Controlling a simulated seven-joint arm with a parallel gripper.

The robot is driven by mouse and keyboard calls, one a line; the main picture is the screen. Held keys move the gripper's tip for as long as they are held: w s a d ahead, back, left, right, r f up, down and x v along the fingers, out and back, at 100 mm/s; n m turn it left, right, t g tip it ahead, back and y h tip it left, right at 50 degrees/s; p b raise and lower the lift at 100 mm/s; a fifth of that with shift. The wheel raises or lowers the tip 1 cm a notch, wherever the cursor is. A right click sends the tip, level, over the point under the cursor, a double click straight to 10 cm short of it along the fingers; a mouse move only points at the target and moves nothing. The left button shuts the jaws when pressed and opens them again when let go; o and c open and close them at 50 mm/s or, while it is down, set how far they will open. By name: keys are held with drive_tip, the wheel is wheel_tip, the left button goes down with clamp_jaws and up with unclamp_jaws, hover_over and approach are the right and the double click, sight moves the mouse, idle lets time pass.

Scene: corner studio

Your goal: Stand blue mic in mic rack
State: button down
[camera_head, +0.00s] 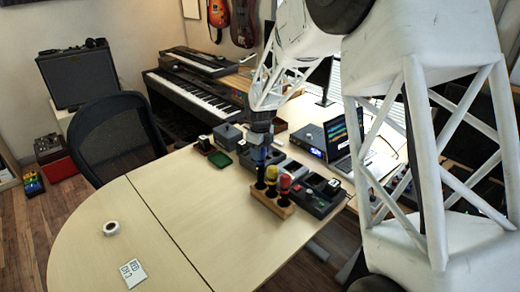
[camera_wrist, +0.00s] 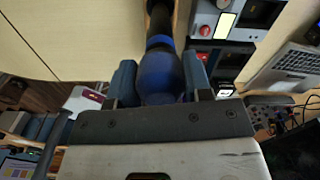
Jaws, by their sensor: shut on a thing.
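My gripper (camera_head: 260,152) is over the left end of the wooden mic rack (camera_head: 268,203). It is shut on the blue mic (camera_wrist: 160,75), whose round blue head sits between the fingers in the wrist view. The mic's dark handle points down, close to upright, toward the rack's left end. Whether its tip is inside a hole or just above it, I cannot tell. A yellow mic (camera_head: 271,173) and a red mic (camera_head: 285,182) stand in the rack to the right of the blue one.
Dark desktop devices (camera_head: 316,195) stand close behind and right of the rack. A laptop (camera_head: 348,145) is further back. A tape roll (camera_head: 111,228) and a labelled card (camera_head: 133,272) lie on the wide, mostly clear table (camera_head: 190,215).

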sight(260, 163)
drive_tip(key=shift+f, duration=2.85)
drive_tip(key=shift+c, duration=2.4)
unclamp_jaws()
drive_tip(key=shift+r, duration=0.15)
drive_tip(key=shift+r, duration=2.8)
drive_tip(key=shift+r, duration=0.1)
drive_tip(key=shift+r, duration=2.45)
